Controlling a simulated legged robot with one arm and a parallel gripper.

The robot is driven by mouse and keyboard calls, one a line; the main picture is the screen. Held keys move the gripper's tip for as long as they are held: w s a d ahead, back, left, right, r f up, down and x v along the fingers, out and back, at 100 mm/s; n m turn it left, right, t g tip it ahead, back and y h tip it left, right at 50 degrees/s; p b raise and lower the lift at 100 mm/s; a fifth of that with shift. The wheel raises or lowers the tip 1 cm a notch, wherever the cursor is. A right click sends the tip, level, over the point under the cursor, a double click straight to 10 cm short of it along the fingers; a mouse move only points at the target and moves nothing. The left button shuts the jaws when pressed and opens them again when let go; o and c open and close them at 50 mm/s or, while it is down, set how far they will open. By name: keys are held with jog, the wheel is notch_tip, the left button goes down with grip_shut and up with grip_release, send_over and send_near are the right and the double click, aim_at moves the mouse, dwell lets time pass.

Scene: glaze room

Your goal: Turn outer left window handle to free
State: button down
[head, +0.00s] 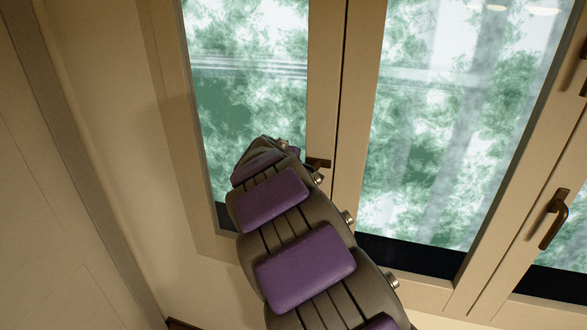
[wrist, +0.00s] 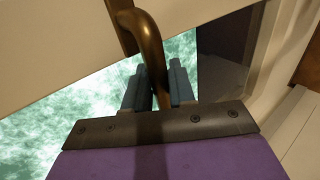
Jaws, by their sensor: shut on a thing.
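The outer left window handle is dark bronze. In the head view a short dark piece of the handle (head: 319,163) shows on the left sash frame, beside the end of my arm, which hides the rest. In the wrist view the handle (wrist: 148,42) bends out from its base plate and its grip runs down between my fingers. My gripper (wrist: 158,74) is shut on this grip, with one grey-blue finger on each side. The lower end of the grip is hidden behind the dark gripper body. In the head view my fingers cannot be made out.
The left sash (head: 323,60) looks closed against the wide middle sash (head: 357,110). Another bronze handle (head: 553,218) is on a frame to the right, and part of one more (head: 584,85) shows at the right edge. A plain wall (head: 110,110) lies left of the window.

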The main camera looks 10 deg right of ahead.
jog(key=shift+f, duration=0.1)
jog(key=c, duration=1.3)
grip_release()
jog(key=shift+c, duration=0.2)
jog(key=shift+o, duration=1.2)
jog(key=shift+w, duration=0.15)
jog(key=shift+s, duration=0.2)
jog(key=b+v, duration=0.1)
jog(key=v, duration=1.6)
jog(key=shift+a, duration=0.15)
